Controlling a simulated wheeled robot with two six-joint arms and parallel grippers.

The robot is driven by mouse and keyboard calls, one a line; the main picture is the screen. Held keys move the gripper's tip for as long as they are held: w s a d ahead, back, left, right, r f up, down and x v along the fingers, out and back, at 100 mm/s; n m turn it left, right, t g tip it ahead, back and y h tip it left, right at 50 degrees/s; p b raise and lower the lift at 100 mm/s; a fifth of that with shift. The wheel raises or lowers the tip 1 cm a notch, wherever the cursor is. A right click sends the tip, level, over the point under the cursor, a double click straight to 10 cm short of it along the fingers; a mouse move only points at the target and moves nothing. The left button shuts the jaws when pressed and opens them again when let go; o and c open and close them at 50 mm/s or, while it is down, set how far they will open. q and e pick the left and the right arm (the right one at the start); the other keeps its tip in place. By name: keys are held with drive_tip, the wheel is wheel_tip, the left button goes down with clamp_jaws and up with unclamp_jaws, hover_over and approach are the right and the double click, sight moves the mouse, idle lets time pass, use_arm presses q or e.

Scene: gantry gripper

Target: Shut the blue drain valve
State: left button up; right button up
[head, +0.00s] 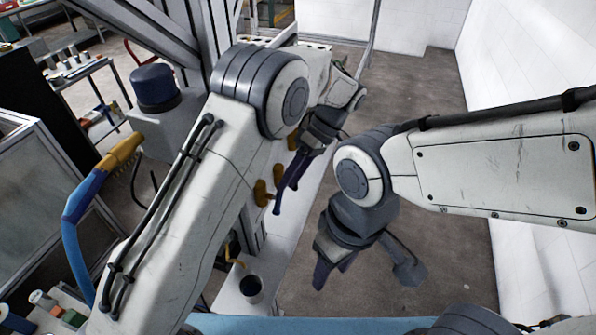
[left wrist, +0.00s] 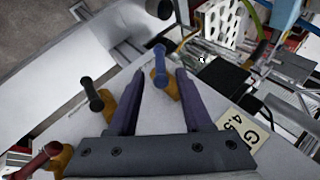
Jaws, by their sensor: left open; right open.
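The blue drain valve has a blue handle (left wrist: 160,64) on a yellow body, seen in the left wrist view just beyond and between my left fingertips. My left gripper (left wrist: 160,78) is open, with one finger to each side of the handle; I cannot tell whether either touches it. My right gripper (head: 365,272) is open and empty above the floor, to the right of the bench.
A dark-handled valve (left wrist: 92,94) and a red-handled valve (left wrist: 38,160) stand in a row with the blue one. A label plate (left wrist: 241,129) lies right of my left fingers. A dark cup (head: 251,288) stands on the white bench. Floor to the right is clear.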

use_arm(q)
drive_tip(key=shift+b+v, duration=0.45)
drive_tip(key=shift+v, duration=2)
